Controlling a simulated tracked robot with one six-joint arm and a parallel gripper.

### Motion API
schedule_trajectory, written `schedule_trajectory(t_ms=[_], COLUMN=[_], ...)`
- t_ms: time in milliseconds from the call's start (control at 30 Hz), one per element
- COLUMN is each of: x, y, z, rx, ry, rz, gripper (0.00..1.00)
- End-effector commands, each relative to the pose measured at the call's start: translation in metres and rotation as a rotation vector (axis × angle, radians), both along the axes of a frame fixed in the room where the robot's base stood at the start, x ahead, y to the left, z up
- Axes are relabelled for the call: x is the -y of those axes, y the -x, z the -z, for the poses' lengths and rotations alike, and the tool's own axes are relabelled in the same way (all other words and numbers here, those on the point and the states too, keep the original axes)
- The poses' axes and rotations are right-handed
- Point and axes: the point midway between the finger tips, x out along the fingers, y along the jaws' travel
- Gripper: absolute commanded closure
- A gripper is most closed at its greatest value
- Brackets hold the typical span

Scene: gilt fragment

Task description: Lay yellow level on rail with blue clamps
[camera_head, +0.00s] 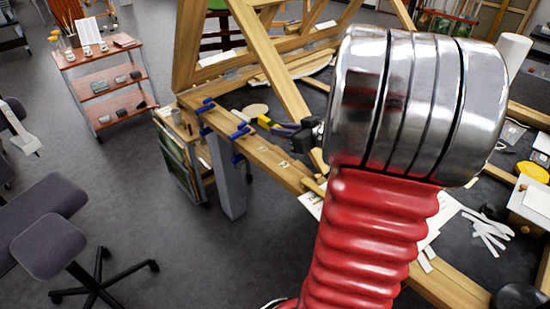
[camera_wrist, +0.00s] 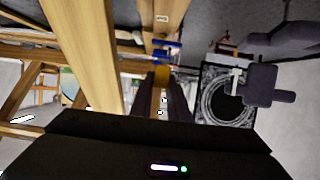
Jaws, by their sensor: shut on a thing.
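The yellow level (camera_head: 264,121) shows as a short yellow end beyond my gripper (camera_head: 285,129) in the head view. It also shows in the wrist view (camera_wrist: 162,76), between the dark fingers of my gripper (camera_wrist: 162,92). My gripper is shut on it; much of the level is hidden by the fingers. The wooden rail (camera_head: 262,150) runs along the bench edge, close to the level. Blue clamps (camera_head: 239,131) sit on the rail, left of the level; blue clamp parts (camera_wrist: 166,50) lie just past the level in the wrist view. I cannot tell whether the level touches the rail.
Tall timber frame beams (camera_head: 268,62) rise behind the rail. A round wooden disc (camera_head: 256,109) lies on the bench near the level. White paper strips (camera_head: 487,232) lie on the right. A shelf cart (camera_head: 105,75) and a stool (camera_head: 50,247) stand on the left; the floor between is clear.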

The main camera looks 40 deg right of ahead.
Motion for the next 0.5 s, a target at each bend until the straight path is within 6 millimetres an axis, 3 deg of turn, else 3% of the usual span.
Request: schedule_trajectory(t_ms=[233,500], x=[-0.001,-0.001], y=[0.0,0.0], z=[0.038,0.047], rx=[-0.002,0.001], ry=[-0.004,0.0], rz=[0.0,-0.001], gripper=[1.0,1.0])
